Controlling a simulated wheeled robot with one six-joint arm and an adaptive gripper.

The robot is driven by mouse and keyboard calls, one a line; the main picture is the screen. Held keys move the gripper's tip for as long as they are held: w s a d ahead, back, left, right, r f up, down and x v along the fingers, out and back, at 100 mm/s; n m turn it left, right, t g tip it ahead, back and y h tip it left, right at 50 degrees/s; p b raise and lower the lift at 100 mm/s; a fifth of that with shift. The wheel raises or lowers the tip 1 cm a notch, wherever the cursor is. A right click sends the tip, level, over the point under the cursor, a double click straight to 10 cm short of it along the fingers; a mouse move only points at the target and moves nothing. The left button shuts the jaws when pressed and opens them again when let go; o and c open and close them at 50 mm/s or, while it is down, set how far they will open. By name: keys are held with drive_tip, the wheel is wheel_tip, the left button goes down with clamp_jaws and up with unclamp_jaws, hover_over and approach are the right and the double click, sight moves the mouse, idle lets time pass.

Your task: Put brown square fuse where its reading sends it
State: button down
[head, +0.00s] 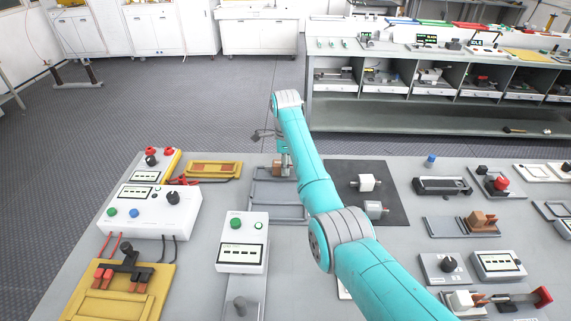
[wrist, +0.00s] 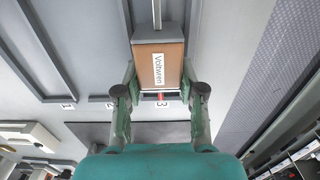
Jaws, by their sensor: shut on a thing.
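My gripper (head: 284,164) is at the far edge of the table, above the back end of a grey tray with lanes (head: 277,212). It is shut on the brown square fuse (wrist: 173,72), which has a white label reading "Voltwren" and a grey end. The fuse also shows as a small brown block in the head view (head: 277,169). In the wrist view it sits between both green-grey fingers (wrist: 160,100), in line with the lane marked 3. Marks 1 and 2 lie to its left. I cannot tell whether the fuse touches the tray. The meter displays are too small to read.
A white tester with a green button (head: 243,243) stands in front of the tray. A larger tester (head: 150,205) and yellow fixtures (head: 120,295) are at left. Several devices crowd the right side.

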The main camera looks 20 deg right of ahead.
drive_tip(key=shift+f, duration=0.45)
drive_tip(key=c, duration=0.6)
unclamp_jaws()
drive_tip(key=shift+r, duration=0.1)
